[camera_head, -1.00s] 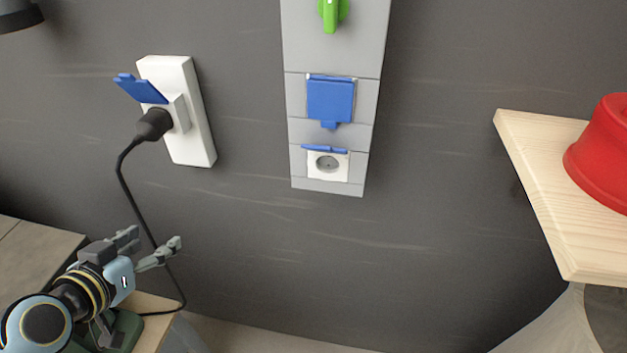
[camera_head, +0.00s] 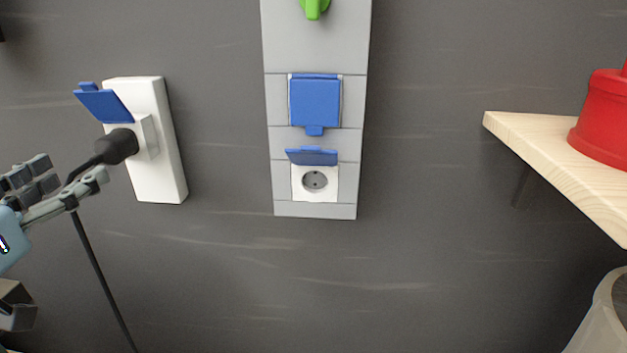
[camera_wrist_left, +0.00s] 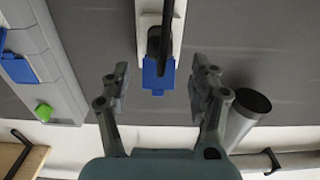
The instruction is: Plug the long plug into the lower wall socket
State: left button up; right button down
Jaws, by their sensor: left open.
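The black plug (camera_head: 118,147) sits in the white wall box (camera_head: 165,177) at left, with its blue lid (camera_head: 104,105) raised. Its cable (camera_head: 98,275) hangs down. My left gripper (camera_head: 70,172) is open, just left of the plug and around the line of the cable; I see no firm grip. In the left wrist view the plug (camera_wrist_left: 155,42) and blue lid lie beyond and between the open fingers (camera_wrist_left: 160,82). The lower wall socket (camera_head: 315,182) is a white round socket on the grey panel, empty, its blue lid (camera_head: 311,156) raised. My right gripper is not in view.
Above the lower socket, the grey panel (camera_head: 318,208) has a closed blue cover (camera_head: 315,103) and a green knob (camera_head: 314,8). A wooden shelf (camera_head: 525,127) with a red object (camera_head: 603,120) juts out at right. The dark wall between box and panel is clear.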

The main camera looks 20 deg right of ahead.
aim_at(94, 161)
pick_arm(q)
jog(key=shift+b+x, duration=0.6)
jog(key=shift+x, duration=3.95)
jog(key=shift+f, duration=0.1)
grip_shut()
jog(key=shift+s, duration=0.15)
jog(key=shift+s+a, duration=0.1)
jog(key=shift+s, duration=0.1)
jog(key=shift+v, duration=2.65)
